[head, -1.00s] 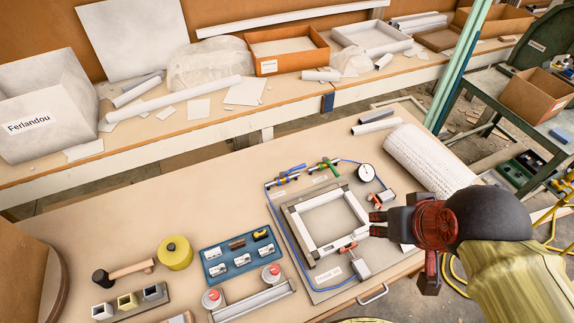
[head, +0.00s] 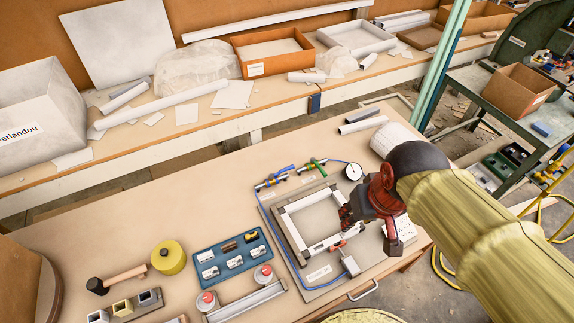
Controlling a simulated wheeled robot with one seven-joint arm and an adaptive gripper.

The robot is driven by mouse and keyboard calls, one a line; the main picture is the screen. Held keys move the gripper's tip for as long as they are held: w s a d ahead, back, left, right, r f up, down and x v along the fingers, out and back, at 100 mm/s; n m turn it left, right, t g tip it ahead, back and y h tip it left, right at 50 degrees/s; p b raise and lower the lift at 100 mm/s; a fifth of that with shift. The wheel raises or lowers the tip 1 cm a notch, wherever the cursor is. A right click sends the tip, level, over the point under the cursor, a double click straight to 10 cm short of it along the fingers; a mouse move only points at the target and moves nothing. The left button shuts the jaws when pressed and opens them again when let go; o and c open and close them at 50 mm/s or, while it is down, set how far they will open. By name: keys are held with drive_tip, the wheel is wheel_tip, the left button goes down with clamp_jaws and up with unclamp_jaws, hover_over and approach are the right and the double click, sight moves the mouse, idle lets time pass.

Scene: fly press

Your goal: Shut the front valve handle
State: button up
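Two small brass-and-grey valves sit at the back of the fixture board. One has a blue handle (head: 286,170) and is at the left, slightly nearer me. The other has a green handle (head: 318,162) and is at the right, slightly farther. Each handle lies at a slant; I cannot tell the exact valve positions. My gripper (head: 345,216) is over the right side of the white square frame (head: 286,222), to the front right of both valves and apart from them. Its fingers are small and dark here, and their opening is unclear.
A round gauge (head: 353,172) stands right of the valves, with a blue hose beside it. A red-handled clamp (head: 338,245) is at the frame's front. A blue tray (head: 231,254) of small parts lies left. Bare tabletop lies behind the valves.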

drive_tip(key=w+a+f+n+g+p, duration=0.35)
drive_tip(key=w+f, duration=0.25)
drive_tip(key=w, duration=0.6)
drive_tip(key=n+t+p, duration=0.2)
drive_tip(key=n+p, duration=0.1)
drive_tip(key=n, duration=1.3)
approach(287, 168)
drive_tip(key=f, duration=0.1)
drive_tip(key=n, duration=0.3)
drive_tip(key=shift+m+y, duration=0.25)
drive_tip(key=shift+y, duration=0.05)
drive_tip(key=f, duration=0.2)
drive_tip(key=w+f+b, duration=0.1)
drive_tip(key=f, duration=0.4)
drive_tip(key=shift+w+a+f, duration=0.1)
drive_tip(key=shift+w+f, duration=0.1)
drive_tip(key=shift+f, duration=0.1)
drive_tip(key=shift+c, duration=1.1)
clamp_jaws()
